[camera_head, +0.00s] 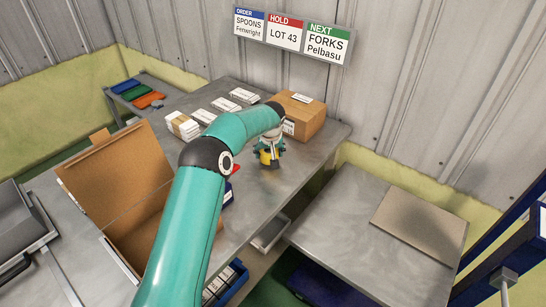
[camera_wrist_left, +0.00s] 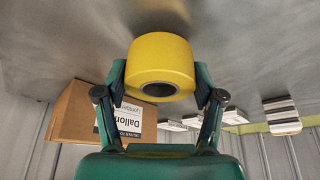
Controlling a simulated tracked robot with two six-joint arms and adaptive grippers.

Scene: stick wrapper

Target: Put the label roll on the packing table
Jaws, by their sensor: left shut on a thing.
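The label roll (camera_wrist_left: 160,68) is a yellow ring with a dark core, seen large at the top middle of the left wrist view. My left gripper (camera_wrist_left: 162,88) is shut on it, one finger on each side. In the head view the yellow roll (camera_head: 266,156) shows small under my left gripper (camera_head: 268,153), over the right part of the grey metal table (camera_head: 250,205), which looks like the packing table. I cannot tell whether the roll touches the table top. My right gripper is in neither view.
A closed carton (camera_head: 305,117) stands behind the roll, with white packs (camera_head: 224,105) to its left. A large open carton (camera_head: 110,180) stands at left. A lower grey table (camera_head: 345,225) with a flat brown board (camera_head: 420,222) is at right. Bare table lies around the roll.

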